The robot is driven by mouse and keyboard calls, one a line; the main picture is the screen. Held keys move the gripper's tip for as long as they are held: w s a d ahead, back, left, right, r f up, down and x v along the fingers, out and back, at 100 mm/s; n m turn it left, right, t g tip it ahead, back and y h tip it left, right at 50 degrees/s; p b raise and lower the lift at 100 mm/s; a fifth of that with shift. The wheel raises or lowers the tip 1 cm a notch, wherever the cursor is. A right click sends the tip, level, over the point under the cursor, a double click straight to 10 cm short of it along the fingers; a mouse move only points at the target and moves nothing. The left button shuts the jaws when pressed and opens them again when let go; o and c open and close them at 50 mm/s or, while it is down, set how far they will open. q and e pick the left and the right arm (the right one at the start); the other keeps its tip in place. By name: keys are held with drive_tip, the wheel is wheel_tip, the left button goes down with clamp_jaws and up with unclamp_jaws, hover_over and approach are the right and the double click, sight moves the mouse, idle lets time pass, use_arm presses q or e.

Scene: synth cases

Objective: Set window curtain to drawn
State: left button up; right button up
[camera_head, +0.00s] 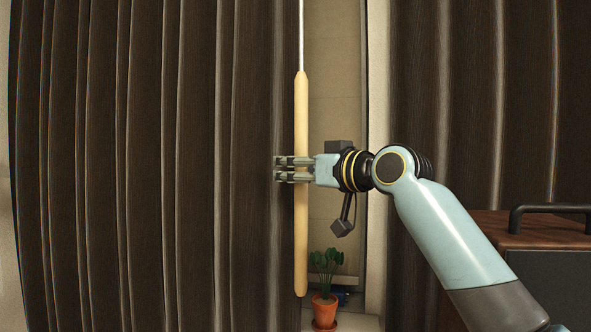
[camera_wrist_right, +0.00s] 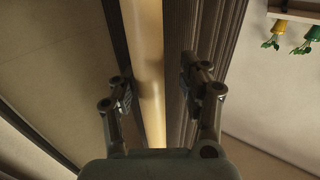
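The dark brown window curtain hangs in two pleated panels. The wide left panel (camera_head: 130,165) fills the left half of the head view, and the right panel (camera_head: 470,100) hangs at the right. A gap stands between them. A pale wooden wand (camera_head: 301,110) on a thin rod hangs upright by the left panel's inner edge. My right gripper (camera_head: 292,170) is at the wand's middle. In the right wrist view its fingers (camera_wrist_right: 158,92) stand apart on either side of the wand (camera_wrist_right: 145,50), with a gap on the right side. My left gripper is not in view.
A potted plant (camera_head: 325,310) stands low in the gap. A brown cabinet (camera_head: 540,232) with a dark handle stands at the right, behind my right arm. More plants (camera_wrist_right: 278,35) show at the right wrist view's upper right.

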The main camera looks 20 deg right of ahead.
sight(303, 114)
drive_tip(key=shift+w+d+r, duration=0.1)
drive_tip(key=shift+d, duration=0.05)
wheel_tip(303, 114, up, 10)
drive_tip(key=shift+f, duration=0.1)
idle(0.4)
